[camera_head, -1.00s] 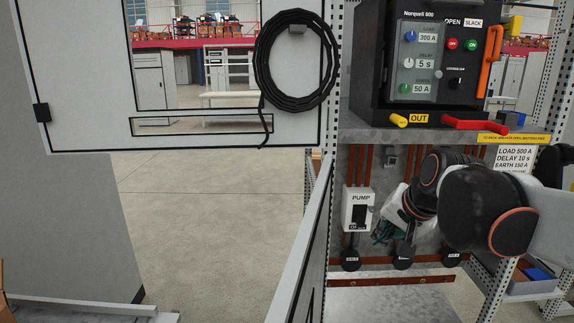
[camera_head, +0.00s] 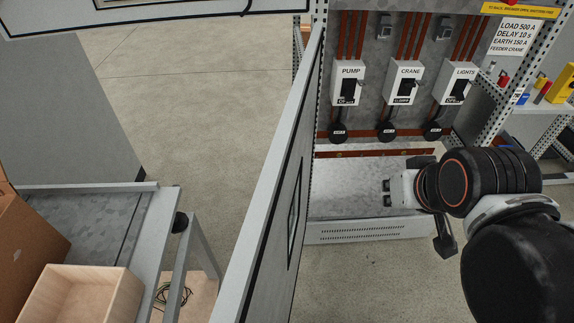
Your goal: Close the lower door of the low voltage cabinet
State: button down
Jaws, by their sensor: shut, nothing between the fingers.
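The lower door (camera_head: 270,237) of the low voltage cabinet stands wide open. It is a grey panel with a dark-edged window, seen nearly edge-on from the cabinet's left side toward me. The open lower compartment (camera_head: 350,205) shows a bare floor and a back wall with PUMP (camera_head: 348,82), CRANE (camera_head: 404,82) and LIGHTS (camera_head: 453,82) switch boxes. My gripper (camera_head: 386,193) is shut and empty. In the picture it lies right of the door, apart from it, in front of the compartment floor. My arm comes in from the right.
The upper door (camera_head: 180,14) also stands open at the top left. A grey table (camera_head: 125,218) with a wooden box (camera_head: 80,295) and a cardboard box (camera_head: 25,240) is at the left, near the lower door. A shelf (camera_head: 540,112) stands at the right.

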aim_at(259, 285)
jog(key=k+j+z, duration=0.1)
jog(key=k, duration=0.4)
jog(key=k+j+z, duration=0.1)
jog(key=k+j, duration=0.15)
jog(key=k, duration=0.2)
jog(key=k+j+z, duration=0.1)
jog(key=k+j, duration=0.4)
jog(key=j, duration=0.2)
jog(key=k+j+z, duration=0.15)
jog(key=k+j, duration=0.35)
jog(key=j, duration=0.15)
jog(key=l+u, duration=0.15)
jog(key=u, duration=0.2)
jog(key=l+u, duration=0.2)
jog(key=u, duration=0.15)
jog(key=l+u, duration=0.2)
jog(key=u, duration=0.15)
